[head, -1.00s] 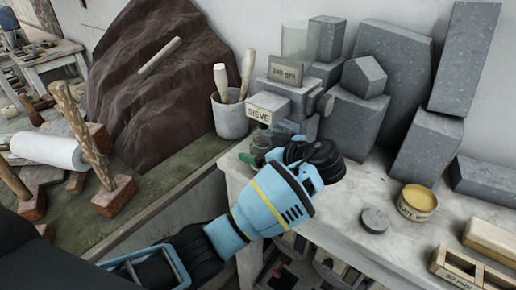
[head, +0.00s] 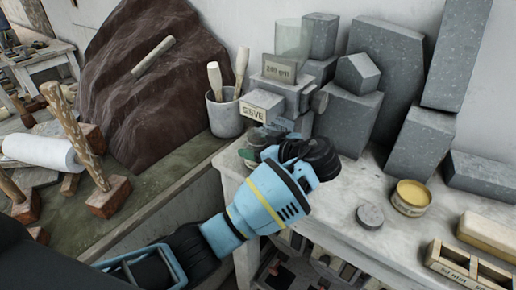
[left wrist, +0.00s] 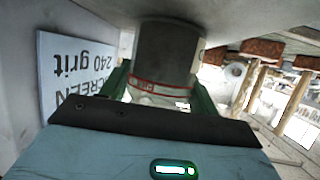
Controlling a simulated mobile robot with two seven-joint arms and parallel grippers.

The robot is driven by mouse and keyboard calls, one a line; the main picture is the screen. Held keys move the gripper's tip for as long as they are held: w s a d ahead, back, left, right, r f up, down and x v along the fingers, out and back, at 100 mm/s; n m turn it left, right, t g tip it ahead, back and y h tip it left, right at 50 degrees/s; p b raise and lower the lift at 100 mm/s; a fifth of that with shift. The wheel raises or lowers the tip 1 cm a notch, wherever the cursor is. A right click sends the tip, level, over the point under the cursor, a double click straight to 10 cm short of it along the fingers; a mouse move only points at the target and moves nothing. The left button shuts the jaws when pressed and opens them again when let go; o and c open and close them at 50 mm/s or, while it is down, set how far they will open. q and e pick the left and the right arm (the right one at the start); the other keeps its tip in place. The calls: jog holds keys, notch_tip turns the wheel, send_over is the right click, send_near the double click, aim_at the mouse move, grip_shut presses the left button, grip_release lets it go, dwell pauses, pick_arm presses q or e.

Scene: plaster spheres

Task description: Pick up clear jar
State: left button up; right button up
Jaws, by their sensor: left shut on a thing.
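The clear jar (left wrist: 166,62) shows in the left wrist view between my green fingers, with grey contents or a grey upper part and a thin red line around it. My left gripper (left wrist: 160,92) is shut on it. In the head view, my left gripper (head: 262,153) is at the table's left end, in front of the machine with the "SIEVE" label (head: 253,113). There the jar (head: 263,138) is mostly hidden behind the gripper. I cannot tell whether it is off the surface. My right gripper is not in view.
The sieve machine (head: 290,95) stands close behind the gripper. A cup of tools (head: 224,115) is to its left, and grey stone blocks (head: 350,115) stand behind. A grey disc (head: 370,216) and a yellow tin (head: 411,197) are to the right, with bare tabletop (head: 335,200) between.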

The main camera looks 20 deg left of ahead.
pick_arm(q)
jog(key=shift+r, duration=0.1)
jog(key=shift+r, duration=0.6)
jog(key=s+a, duration=0.3)
jog(key=s, duration=0.5)
jog(key=s+a, duration=0.3)
jog(key=s, duration=0.6)
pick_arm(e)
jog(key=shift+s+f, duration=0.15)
pick_arm(q)
jog(key=shift+a, duration=0.1)
jog(key=shift+w, duration=0.1)
